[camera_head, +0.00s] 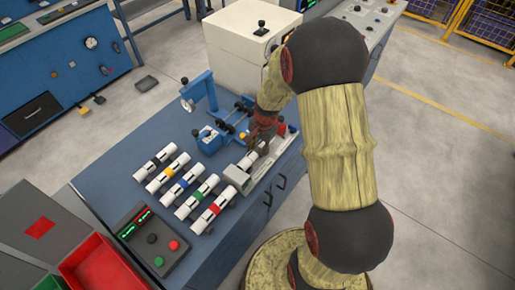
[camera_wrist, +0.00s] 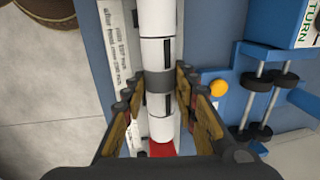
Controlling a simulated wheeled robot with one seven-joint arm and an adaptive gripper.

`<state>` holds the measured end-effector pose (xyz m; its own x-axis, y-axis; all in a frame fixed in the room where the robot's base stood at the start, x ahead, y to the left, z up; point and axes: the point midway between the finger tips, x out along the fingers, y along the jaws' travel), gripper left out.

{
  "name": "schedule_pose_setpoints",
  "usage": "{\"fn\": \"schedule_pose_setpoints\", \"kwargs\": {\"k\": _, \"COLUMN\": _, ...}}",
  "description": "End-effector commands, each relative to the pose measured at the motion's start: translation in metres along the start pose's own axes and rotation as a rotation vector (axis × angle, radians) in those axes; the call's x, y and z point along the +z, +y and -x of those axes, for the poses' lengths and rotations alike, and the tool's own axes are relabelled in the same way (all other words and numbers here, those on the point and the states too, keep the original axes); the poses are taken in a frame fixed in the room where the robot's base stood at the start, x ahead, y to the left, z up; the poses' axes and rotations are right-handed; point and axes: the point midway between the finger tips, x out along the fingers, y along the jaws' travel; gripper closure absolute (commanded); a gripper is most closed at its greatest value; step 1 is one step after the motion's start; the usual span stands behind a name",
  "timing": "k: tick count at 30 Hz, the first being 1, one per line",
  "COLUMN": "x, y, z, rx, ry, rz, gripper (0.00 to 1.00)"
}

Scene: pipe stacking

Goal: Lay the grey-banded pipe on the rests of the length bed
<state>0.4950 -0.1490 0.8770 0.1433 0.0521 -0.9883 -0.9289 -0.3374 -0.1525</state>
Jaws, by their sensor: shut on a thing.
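The grey-banded pipe (camera_wrist: 157,50) is white with a dark grey band around it, and a black mark shows on its side in the wrist view. My gripper (camera_wrist: 158,88) is shut on it at the band, one finger on each side. The length bed (camera_head: 239,178) is a pale long bed near the table's right edge; its printed strip (camera_wrist: 117,45) runs along the left of the pipe, roughly parallel. The pipe is over the bed in both views. I cannot tell whether it touches the rests, which are mostly hidden. In the head view my arm hides part of the gripper.
Several white pipes with coloured bands (camera_head: 186,185) lie in a row left of the bed. A blue roller fixture (camera_wrist: 262,95) with a yellow knob (camera_wrist: 218,88) stands beside the bed. A control box (camera_head: 152,240) and a red bin (camera_head: 98,272) are at the lower left.

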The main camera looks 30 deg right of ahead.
Motion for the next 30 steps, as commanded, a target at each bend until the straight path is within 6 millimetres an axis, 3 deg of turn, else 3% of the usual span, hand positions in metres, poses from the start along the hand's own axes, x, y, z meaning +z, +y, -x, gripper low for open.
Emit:
{"fn": "schedule_pose_setpoints", "kwargs": {"k": 27, "x": 0.0001, "y": 0.0015, "z": -0.0097, "rx": 0.000, "ry": 0.000, "rz": 0.000, "gripper": 0.98}}
{"fn": "schedule_pose_setpoints", "kwargs": {"k": 28, "x": 0.0000, "y": 0.0014, "z": -0.0095, "rx": 0.000, "ry": 0.000, "rz": 0.000, "gripper": 0.70}}
{"fn": "schedule_pose_setpoints", "kwargs": {"k": 30, "x": 0.0000, "y": 0.0014, "z": -0.0093, "rx": 0.000, "ry": 0.000, "rz": 0.000, "gripper": 0.66}}
